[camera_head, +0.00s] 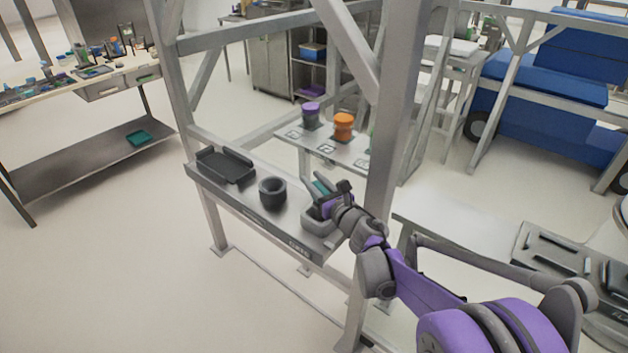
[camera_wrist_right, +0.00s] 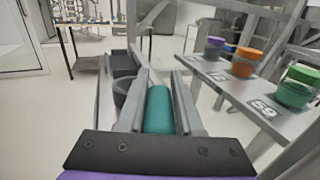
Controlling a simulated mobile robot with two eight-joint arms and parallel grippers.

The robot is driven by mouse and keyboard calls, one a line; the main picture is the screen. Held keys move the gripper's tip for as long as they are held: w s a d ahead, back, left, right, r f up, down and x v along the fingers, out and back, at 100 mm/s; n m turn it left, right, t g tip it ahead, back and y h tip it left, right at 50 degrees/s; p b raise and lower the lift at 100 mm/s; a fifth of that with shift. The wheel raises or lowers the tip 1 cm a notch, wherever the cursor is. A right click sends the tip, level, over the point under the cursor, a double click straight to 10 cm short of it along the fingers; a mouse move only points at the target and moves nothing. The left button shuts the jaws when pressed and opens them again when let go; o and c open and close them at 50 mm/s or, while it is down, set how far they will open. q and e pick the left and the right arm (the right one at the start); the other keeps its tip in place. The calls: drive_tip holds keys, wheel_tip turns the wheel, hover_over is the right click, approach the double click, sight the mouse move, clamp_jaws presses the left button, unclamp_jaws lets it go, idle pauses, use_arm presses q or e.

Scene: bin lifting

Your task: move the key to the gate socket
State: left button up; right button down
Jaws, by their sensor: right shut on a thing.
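My right gripper (camera_head: 321,184) is shut on a teal cylinder, which looks like the key. The wrist view shows the teal cylinder (camera_wrist_right: 158,112) lying lengthwise between the two grey fingers. A dark round socket (camera_head: 272,192) with an open top stands on the grey shelf of the frame, left of the gripper; it looks like the gate socket. In the wrist view part of the socket (camera_wrist_right: 121,95) shows behind the left finger. A light grey block-like holder (camera_head: 316,225) sits on the shelf below the gripper, partly hidden by it. My left gripper is out of view.
A dark tray (camera_head: 226,166) lies at the shelf's left end. Slanted frame posts (camera_head: 395,120) stand close to my right arm. Behind, a side shelf (camera_head: 330,150) carries a purple-lidded jar (camera_head: 311,116) and an orange jar (camera_head: 344,127). A workbench (camera_head: 100,80) stands far left.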

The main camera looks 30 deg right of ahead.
drive_tip(key=shift+f+b, duration=0.55)
drive_tip(key=shift+f, duration=0.3)
idle(0.3)
drive_tip(key=shift+c, duration=2.4)
unclamp_jaws()
drive_tip(key=shift+o, duration=0.2)
drive_tip(key=o, duration=0.4)
drive_tip(key=shift+o, duration=0.2)
drive_tip(key=shift+r+p, duration=3)
drive_tip(key=shift+r, duration=1.5)
